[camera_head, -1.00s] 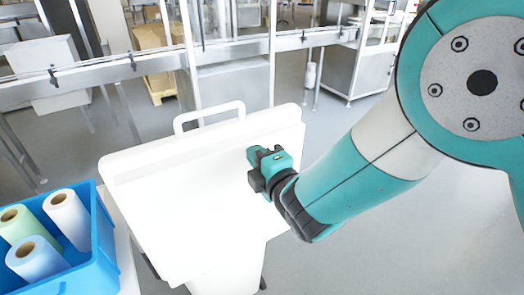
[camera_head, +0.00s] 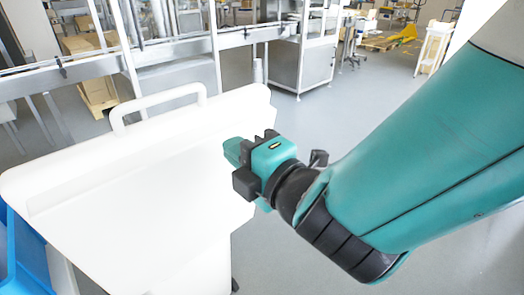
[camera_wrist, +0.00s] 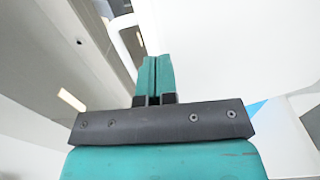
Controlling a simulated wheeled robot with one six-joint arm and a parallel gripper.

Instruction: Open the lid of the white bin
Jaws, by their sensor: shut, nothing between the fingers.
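The white bin (camera_head: 140,260) stands left of centre in the head view, with its broad white lid (camera_head: 150,180) facing me. A white loop handle (camera_head: 165,97) stands up at its far edge, and it also shows in the wrist view (camera_wrist: 122,28). My gripper (camera_head: 236,150) is in front of the lid's right part in the head view; I cannot tell whether it touches. The wrist view shows the green fingers (camera_wrist: 156,72) pressed together with nothing between them, beside a large white surface.
A blue crate (camera_head: 22,260) is partly in view at the lower left. A metal conveyor frame (camera_head: 180,58) runs behind the bin, with a steel cabinet (camera_head: 300,60) at its right end. Grey floor (camera_head: 370,110) is open to the right of the bin.

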